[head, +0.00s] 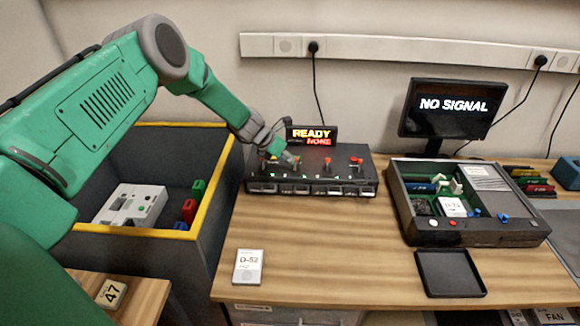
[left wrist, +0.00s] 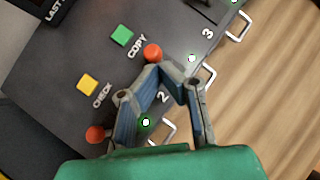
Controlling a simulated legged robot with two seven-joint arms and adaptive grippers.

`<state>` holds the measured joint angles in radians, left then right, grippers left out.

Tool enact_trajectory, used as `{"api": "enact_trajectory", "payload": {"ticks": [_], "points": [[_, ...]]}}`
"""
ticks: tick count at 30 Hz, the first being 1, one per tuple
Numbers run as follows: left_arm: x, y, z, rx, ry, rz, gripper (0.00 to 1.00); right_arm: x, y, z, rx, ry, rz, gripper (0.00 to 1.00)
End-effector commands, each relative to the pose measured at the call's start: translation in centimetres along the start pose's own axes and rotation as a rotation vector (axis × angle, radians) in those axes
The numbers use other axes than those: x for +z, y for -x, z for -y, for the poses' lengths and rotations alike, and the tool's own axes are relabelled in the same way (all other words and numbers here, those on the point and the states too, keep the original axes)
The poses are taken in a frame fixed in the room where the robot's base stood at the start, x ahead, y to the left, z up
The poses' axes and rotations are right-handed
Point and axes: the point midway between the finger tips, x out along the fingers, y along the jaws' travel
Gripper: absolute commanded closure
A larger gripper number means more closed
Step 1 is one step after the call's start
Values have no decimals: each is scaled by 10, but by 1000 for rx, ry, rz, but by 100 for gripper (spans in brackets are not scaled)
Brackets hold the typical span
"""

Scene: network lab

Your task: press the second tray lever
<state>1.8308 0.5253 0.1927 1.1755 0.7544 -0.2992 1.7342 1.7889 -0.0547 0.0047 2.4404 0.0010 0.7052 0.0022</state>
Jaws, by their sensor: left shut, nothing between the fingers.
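A dark box (head: 312,180) on the table has several tray slots with handles along its front edge and red lever knobs on top. One red knob (head: 327,162) shows right of my left gripper (head: 291,160), and another (head: 356,160) stands farther right. In the left wrist view, my left gripper (left wrist: 164,74) is shut and empty over the box, close to the printed 2. A red knob (left wrist: 152,53) shows just beyond its fingertips; I cannot tell whether they touch. Another red knob (left wrist: 95,133) is at lower left. The fingers partly hide the area around the 2.
A display (head: 310,135) behind the box reads READY and NONE. Green (left wrist: 122,35) and yellow (left wrist: 87,84) buttons are marked COPY and CHECK. An open case (head: 470,232) stands right; a grey bin (head: 170,140) with yellow rim stands left. A D-52 card (head: 248,267) lies in front.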

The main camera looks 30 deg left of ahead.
Motion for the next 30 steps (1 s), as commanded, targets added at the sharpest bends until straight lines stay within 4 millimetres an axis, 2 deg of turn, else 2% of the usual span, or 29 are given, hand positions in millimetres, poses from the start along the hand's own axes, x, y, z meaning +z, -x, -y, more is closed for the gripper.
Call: {"api": "enact_trajectory", "payload": {"ticks": [12,24,30], "points": [[10,12,1,0,0,0,100,-1,14,0,0,0,0,72],[10,13,1,0,1,-1,100,-1,15,0,0,0,0,72],[8,29,2,-5,0,0,100,-2,27,0,0,0,0,72]]}}
